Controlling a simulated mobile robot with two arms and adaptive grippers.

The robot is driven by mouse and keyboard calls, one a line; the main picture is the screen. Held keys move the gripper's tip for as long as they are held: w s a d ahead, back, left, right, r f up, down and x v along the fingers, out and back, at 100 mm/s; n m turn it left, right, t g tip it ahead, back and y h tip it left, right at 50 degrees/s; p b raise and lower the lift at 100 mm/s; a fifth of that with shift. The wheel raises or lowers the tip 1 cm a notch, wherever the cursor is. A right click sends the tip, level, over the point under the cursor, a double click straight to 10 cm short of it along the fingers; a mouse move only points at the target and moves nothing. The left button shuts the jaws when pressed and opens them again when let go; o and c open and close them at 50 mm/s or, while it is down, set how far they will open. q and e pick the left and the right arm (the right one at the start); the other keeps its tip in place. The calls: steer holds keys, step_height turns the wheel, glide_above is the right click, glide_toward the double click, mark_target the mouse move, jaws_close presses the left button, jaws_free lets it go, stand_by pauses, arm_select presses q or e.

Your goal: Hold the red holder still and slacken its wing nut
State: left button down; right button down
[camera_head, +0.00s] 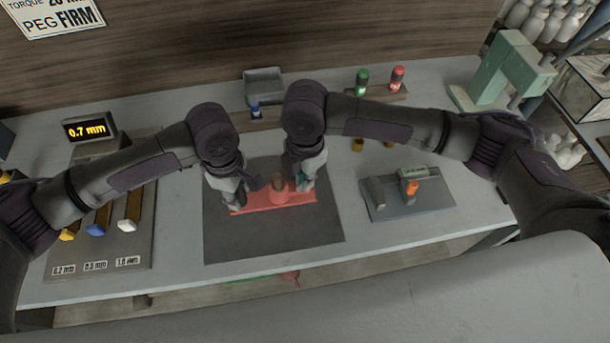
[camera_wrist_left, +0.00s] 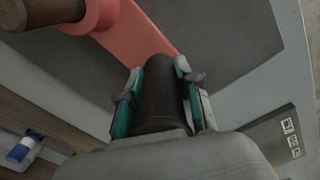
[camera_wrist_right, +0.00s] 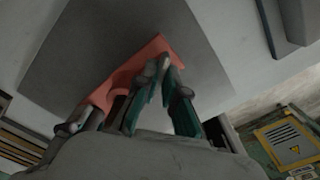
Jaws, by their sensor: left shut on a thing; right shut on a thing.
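The red holder (camera_head: 280,197) lies on a dark mat (camera_head: 270,240), with a brown cylinder (camera_head: 278,181) standing in its round middle part. My left gripper (camera_head: 236,198) is at the holder's left end. In the left wrist view my left gripper (camera_wrist_left: 160,85) is shut around a thick dark handle (camera_wrist_left: 158,95) beside the red bar (camera_wrist_left: 140,35). My right gripper (camera_head: 306,182) is at the holder's right end. In the right wrist view its fingertips (camera_wrist_right: 163,68) close together over the red bar (camera_wrist_right: 118,75). They hide the wing nut between them.
A grey fixture plate (camera_head: 405,200) with an orange part stands to the right. A board with several coloured-tipped tools (camera_head: 100,240) lies to the left. Behind are a grey tray (camera_head: 263,82), green and red bottles (camera_head: 362,80) and a pale green stand (camera_head: 505,75). The mat's front is clear.

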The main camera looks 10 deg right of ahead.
stand_by(0.5)
steer(key=c, duration=1.3)
jaws_free()
steer(key=shift+o, duration=0.2)
step_height(320, 180, up, 12)
arm_select(q)
steer(key=c, duration=0.7)
jaws_free()
